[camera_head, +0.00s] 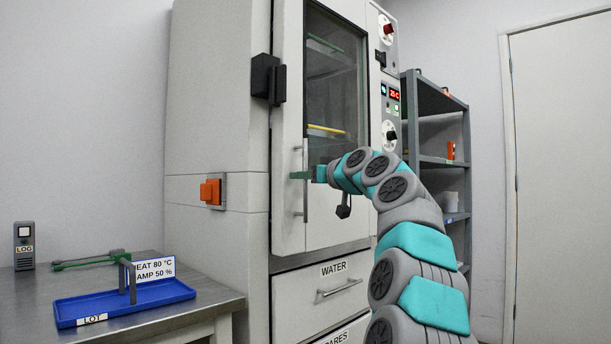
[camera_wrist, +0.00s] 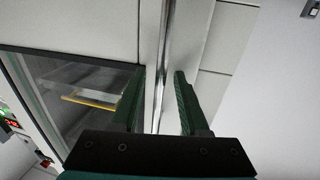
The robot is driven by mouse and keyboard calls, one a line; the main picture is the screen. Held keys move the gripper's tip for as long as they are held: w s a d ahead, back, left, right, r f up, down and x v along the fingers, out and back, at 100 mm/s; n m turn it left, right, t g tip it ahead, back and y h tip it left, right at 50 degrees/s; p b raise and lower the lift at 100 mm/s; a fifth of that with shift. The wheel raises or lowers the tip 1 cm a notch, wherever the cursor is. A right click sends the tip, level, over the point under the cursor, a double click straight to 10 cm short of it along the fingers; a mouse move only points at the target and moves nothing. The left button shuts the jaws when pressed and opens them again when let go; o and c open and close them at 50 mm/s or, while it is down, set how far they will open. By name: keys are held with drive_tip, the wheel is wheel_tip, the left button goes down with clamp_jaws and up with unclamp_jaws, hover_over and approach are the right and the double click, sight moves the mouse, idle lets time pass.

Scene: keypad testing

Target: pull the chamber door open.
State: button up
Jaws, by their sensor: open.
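The chamber door (camera_head: 289,130) is a pale upright panel with a dark window (camera_head: 333,75) on the front of a tall cabinet. It looks closed or nearly so. Its vertical metal handle (camera_head: 305,207) is near the left edge. My gripper (camera_head: 302,175) is at the handle's middle, with a green finger showing to its left. In the wrist view, my open gripper (camera_wrist: 159,100) has one finger on each side of the handle bar (camera_wrist: 164,50). Gaps show between bar and fingers. The handle's lower part in that view is hidden behind the gripper body.
A black block (camera_head: 265,78) is on the cabinet's left edge, above an orange switch (camera_head: 210,192). A steel table (camera_head: 30,312) with a blue tray (camera_head: 70,312) stands at left. The WATER drawer (camera_head: 318,295) is below the door. A grey shelf (camera_head: 437,100) stands at right.

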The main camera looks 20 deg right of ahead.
drive_tip(key=shift+c, duration=0.2)
clamp_jaws()
idle(1.3)
